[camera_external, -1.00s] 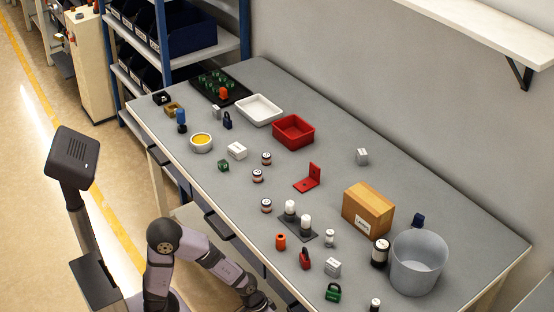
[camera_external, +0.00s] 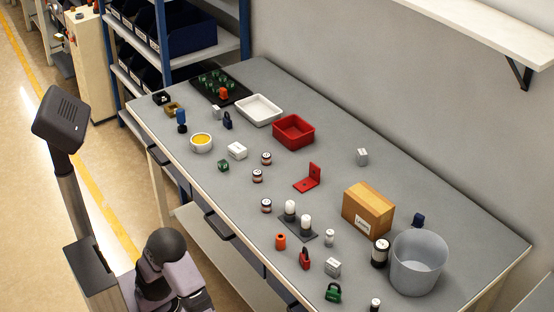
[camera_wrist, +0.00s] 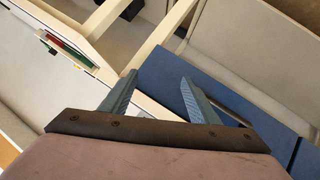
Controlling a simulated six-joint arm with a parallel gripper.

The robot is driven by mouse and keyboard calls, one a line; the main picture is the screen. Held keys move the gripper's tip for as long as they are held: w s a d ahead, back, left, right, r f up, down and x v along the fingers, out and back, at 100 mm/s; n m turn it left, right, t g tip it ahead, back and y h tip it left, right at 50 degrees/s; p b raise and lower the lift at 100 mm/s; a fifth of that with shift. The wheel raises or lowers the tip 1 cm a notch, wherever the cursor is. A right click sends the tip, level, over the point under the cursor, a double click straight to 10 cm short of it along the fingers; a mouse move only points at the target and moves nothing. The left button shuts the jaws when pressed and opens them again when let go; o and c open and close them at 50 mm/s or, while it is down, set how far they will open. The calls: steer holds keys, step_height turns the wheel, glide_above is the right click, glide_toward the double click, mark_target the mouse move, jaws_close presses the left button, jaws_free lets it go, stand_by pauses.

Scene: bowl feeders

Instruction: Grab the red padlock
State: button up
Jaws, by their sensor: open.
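The red padlock (camera_external: 305,260) stands upright on the grey table near its front edge, between the orange cylinder and a silver box. My gripper (camera_wrist: 157,92) shows in the wrist view with its two fingers apart and nothing between them. It points at a blue drawer front and pale frame parts, away from the tabletop. The red padlock cannot be made out in the wrist view. In the external view my gripper is out of sight; my folded arm is off the table's front side.
A grey bucket (camera_external: 418,262) and cardboard box (camera_external: 368,208) are farther right.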

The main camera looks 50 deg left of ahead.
steer(key=w+a+r+n+t+y+p, duration=0.5)
steer(key=w+a+r+n+p, duration=0.15)
steer(key=w+a+r, duration=0.35)
steer(key=m+t+y+p, duration=0.2)
steer(key=m+y+p, duration=0.2)
steer(key=m+p, duration=0.15)
glide_toward(304, 259)
steer(key=w+r, duration=0.1)
steer(key=shift+p+x, duration=0.4)
steer(key=shift+x, duration=0.75)
steer(key=shift+a+r, duration=0.2)
steer(key=p+x, duration=0.1)
steer(key=x, duration=0.2)
steer(key=shift+w+a+f+p, duration=0.15)
steer(key=shift+a+p, duration=0.15)
steer(key=shift+p, duration=0.05)
steer(key=shift+x, duration=0.8)
steer(key=shift+f, duration=0.1)
steer(key=shift+c, duration=0.7)
